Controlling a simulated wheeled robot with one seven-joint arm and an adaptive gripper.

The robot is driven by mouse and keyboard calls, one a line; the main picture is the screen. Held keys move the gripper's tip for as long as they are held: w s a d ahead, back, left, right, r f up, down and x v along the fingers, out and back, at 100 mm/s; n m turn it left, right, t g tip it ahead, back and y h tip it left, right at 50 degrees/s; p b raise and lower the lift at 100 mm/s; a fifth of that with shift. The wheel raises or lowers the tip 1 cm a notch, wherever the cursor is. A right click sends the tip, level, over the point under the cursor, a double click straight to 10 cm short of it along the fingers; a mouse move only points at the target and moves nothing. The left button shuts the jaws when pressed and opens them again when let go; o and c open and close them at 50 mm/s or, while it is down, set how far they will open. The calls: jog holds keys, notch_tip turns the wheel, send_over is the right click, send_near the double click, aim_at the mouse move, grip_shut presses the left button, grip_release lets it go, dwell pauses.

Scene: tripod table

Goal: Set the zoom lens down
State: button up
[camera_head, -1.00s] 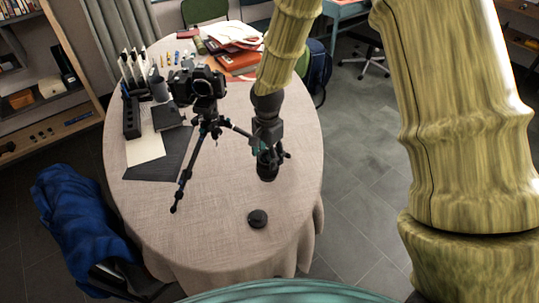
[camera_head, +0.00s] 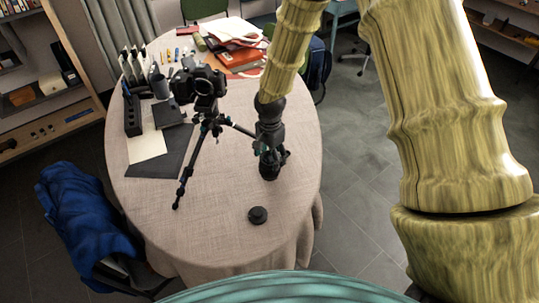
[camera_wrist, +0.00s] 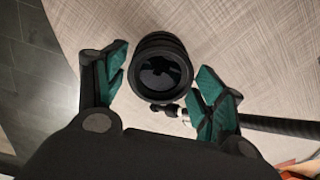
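The black zoom lens (camera_head: 268,172) stands upright on the round table, right of the tripod. In the wrist view the lens (camera_wrist: 160,68) shows end-on, its dark glass facing my camera. My gripper (camera_head: 270,150) is directly above and around the lens, pointing down. In the wrist view my gripper's (camera_wrist: 162,82) green-padded fingers lie on either side of the lens, with a narrow gap visible on each side, so it looks open.
A black camera (camera_head: 197,84) sits on a tripod (camera_head: 190,172) close left of my gripper. A small black round cap (camera_head: 257,215) lies nearer on the table (camera_head: 215,235). Books (camera_head: 246,60) and small items crowd the far side. The front of the table is mostly clear.

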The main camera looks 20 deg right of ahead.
jog(key=shift+o, duration=0.3)
jog(key=shift+r, duration=0.1)
jog(key=shift+w+r, duration=0.1)
jog(key=shift+r, duration=0.4)
notch_tip(320, 180, up, 11)
jog(key=b, duration=0.2)
